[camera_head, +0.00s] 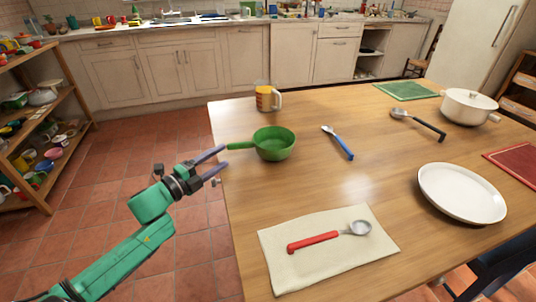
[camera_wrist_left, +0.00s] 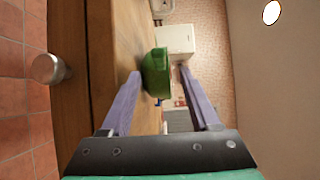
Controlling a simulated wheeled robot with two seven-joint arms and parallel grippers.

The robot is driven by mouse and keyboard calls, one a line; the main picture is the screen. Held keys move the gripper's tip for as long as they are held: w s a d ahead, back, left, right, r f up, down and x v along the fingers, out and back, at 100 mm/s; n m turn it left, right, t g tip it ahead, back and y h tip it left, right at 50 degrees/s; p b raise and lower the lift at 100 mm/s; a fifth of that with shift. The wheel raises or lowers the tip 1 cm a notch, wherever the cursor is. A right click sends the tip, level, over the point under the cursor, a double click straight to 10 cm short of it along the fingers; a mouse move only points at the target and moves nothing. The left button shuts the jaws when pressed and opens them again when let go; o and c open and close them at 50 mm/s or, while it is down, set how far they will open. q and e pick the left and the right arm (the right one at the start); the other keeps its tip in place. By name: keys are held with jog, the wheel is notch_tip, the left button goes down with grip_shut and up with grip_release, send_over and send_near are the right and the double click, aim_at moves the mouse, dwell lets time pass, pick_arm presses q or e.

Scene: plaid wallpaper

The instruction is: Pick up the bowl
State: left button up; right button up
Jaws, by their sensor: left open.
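The bowl (camera_head: 274,145) is a green, round vessel with a straight handle pointing left, standing upright near the left edge of the wooden table. It also shows in the left wrist view (camera_wrist_left: 155,73), seen between and beyond the two fingertips. My left gripper (camera_head: 224,156) is open and empty at the table's left edge, with its purple-grey fingers pointing toward the handle. The fingertips are close to the handle's end; whether they touch it I cannot tell. The gripper shows in the left wrist view too (camera_wrist_left: 160,72). My right gripper is not in view.
On the table (camera_head: 310,187) are a glass mug (camera_head: 267,98), a blue-handled utensil (camera_head: 338,143), a ladle (camera_head: 418,124), a white pot (camera_head: 467,106), a white plate (camera_head: 462,192), and a cloth (camera_head: 330,266) bearing a red-handled spoon (camera_head: 330,236). Shelves (camera_head: 62,125) stand at left.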

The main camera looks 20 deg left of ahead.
aim_at(236, 147)
pick_arm(q)
jog(key=x, duration=1)
jog(key=shift+w+d+f, duration=0.1)
jog(key=shift+w+d, duration=0.1)
jog(key=shift+w, duration=0.15)
jog(key=shift+s, duration=0.1)
jog(key=c, duration=0.9)
grip_shut()
jog(key=shift+f, duration=0.1)
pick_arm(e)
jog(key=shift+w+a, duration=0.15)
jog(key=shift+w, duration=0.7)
pick_arm(q)
jog(key=shift+s+f+b, duration=0.1)
jog(key=shift+f+b, duration=0.05)
jog(key=shift+b, duration=0.15)
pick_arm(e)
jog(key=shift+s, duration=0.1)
